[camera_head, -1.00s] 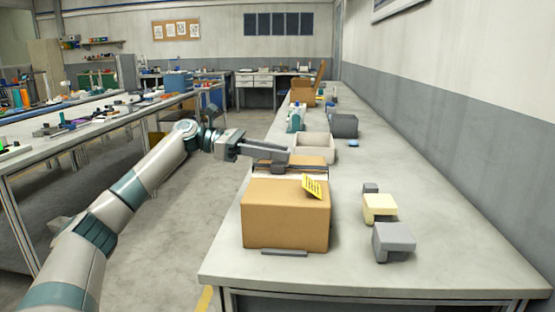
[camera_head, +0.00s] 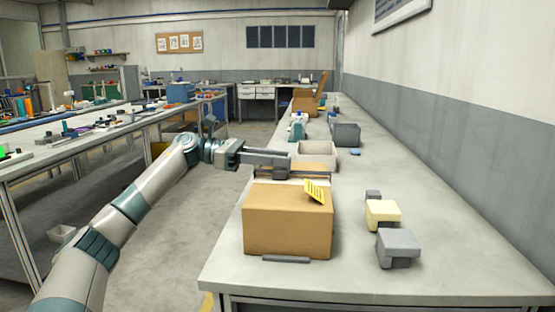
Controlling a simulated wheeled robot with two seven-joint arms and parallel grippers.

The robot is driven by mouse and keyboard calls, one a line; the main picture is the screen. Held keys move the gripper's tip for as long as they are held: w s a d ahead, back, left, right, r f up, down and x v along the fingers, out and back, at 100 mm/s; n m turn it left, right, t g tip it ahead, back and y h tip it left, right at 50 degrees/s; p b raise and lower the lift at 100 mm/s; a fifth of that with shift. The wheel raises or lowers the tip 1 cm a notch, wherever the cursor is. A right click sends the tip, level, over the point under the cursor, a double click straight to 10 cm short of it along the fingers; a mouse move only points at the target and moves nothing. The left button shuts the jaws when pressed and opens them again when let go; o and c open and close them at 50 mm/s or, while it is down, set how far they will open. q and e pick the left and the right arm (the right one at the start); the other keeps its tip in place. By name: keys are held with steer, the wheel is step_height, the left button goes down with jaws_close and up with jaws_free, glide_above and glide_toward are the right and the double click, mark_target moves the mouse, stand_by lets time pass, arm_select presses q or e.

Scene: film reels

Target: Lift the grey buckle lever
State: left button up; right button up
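My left gripper (camera_head: 288,165) reaches in from the left, with its grey fingers pointing right. It is over or just behind the far side of a brown cardboard box (camera_head: 287,222), near a low brown part with a dark edge (camera_head: 310,172). The fingers overlap in this view, so I cannot tell whether they are open or shut, or whether they touch anything. A grey bar (camera_head: 286,259) lies along the foot of the box's near side. I cannot make out for sure which grey part is the buckle lever. My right gripper is not in view.
A yellow label (camera_head: 314,191) sits at the box's top right edge. Right of it are a grey block (camera_head: 398,243), a cream block (camera_head: 382,211) and a small dark block (camera_head: 372,195). A pale open bin (camera_head: 318,154) and dark grey bin (camera_head: 346,135) stand behind. The bench's front right is clear.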

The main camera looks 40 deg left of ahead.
arm_select(q)
steer(key=o, duration=0.4)
steer(key=shift+v, duration=8.75)
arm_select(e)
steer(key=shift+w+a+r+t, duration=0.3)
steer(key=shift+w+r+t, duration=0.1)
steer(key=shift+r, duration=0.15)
arm_select(q)
steer(key=shift+w+r, duration=0.1)
steer(key=shift+r, duration=0.1)
